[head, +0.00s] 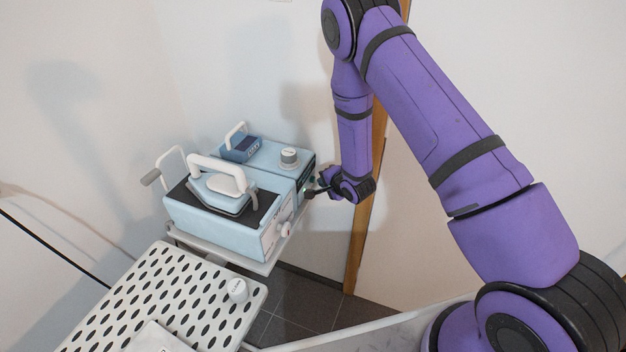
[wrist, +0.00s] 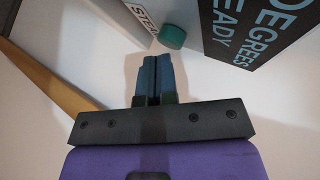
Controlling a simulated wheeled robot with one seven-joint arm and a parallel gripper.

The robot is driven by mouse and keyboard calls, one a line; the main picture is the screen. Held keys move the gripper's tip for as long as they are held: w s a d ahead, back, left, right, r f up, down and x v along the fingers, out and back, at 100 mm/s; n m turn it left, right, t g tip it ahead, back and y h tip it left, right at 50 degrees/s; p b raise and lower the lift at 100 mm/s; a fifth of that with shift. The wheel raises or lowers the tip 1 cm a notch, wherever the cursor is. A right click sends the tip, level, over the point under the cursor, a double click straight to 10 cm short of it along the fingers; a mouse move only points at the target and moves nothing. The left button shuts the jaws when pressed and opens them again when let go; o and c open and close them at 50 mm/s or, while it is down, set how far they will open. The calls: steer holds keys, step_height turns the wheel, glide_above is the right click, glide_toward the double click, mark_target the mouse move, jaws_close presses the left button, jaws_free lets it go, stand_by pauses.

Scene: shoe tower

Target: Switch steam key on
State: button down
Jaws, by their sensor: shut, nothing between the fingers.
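The steam unit is a light blue box (head: 270,157) with a dark front panel, at the back of the stand in the head view. In the wrist view its dark panel (wrist: 268,32) shows the letters "DEGREES" and "EADY". In the head view my gripper (head: 312,191) is at the unit's right front face.
A blue iron (head: 222,190) with a white handle rests on a light blue base (head: 215,232) in front of the unit. A white perforated board (head: 160,297) with a small white bottle (head: 238,290) stands nearer. A wooden door post (head: 362,235) rises behind my wrist.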

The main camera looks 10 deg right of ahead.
steer(key=shift+s+d, duration=0.9)
steer(key=shift+d, duration=0.3)
steer(key=shift+s+d, duration=0.9)
steer(key=shift+d, duration=0.3)
